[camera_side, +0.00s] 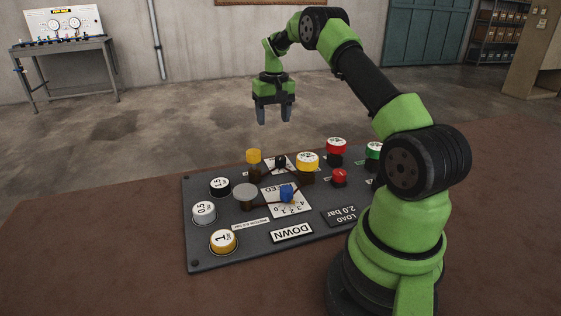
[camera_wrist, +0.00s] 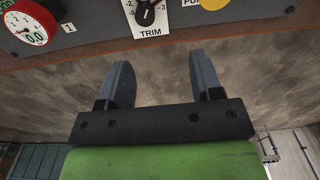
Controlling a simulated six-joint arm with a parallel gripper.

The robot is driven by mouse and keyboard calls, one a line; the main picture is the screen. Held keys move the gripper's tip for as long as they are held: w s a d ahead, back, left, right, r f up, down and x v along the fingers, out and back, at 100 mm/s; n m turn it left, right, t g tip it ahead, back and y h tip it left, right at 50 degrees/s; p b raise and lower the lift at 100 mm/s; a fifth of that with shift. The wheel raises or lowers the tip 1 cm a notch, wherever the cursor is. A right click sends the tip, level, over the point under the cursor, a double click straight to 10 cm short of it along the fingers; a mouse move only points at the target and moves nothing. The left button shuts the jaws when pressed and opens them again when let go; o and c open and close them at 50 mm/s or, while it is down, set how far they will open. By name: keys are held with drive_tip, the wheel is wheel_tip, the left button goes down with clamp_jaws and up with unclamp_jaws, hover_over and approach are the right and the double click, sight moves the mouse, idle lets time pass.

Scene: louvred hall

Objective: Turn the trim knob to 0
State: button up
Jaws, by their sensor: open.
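The trim knob (camera_wrist: 147,15) is a black knob on a white scale plate marked TRIM, at the top edge of the wrist view. Its far part is cut off, and I cannot tell which number it points to. In the side view the black trim knob (camera_side: 281,161) shows small at the far edge of the grey panel (camera_side: 208,258), partly behind other controls. My gripper (camera_side: 275,119) is open and empty, raised above and beyond that edge. In the wrist view my gripper's fingers (camera_wrist: 160,72) are spread wide, apart from the knob, with floor between them.
A red-rimmed gauge (camera_wrist: 28,24) and a yellow control (camera_wrist: 213,4) flank the knob. In the side view a yellow-rimmed gauge (camera_side: 307,161), a yellow knob (camera_side: 253,157) and a red-rimmed gauge (camera_side: 336,148) stand close by. The air around my gripper is clear.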

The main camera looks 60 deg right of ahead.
sight(281, 157)
drive_tip(key=d+f, duration=0.1)
drive_tip(key=s+d+f, duration=0.1)
drive_tip(key=f, duration=0.1)
drive_tip(key=shift+s+d+f, duration=0.1)
drive_tip(key=shift+f, duration=5.05)
drive_tip(key=shift+c, duration=0.2)
clamp_jaws()
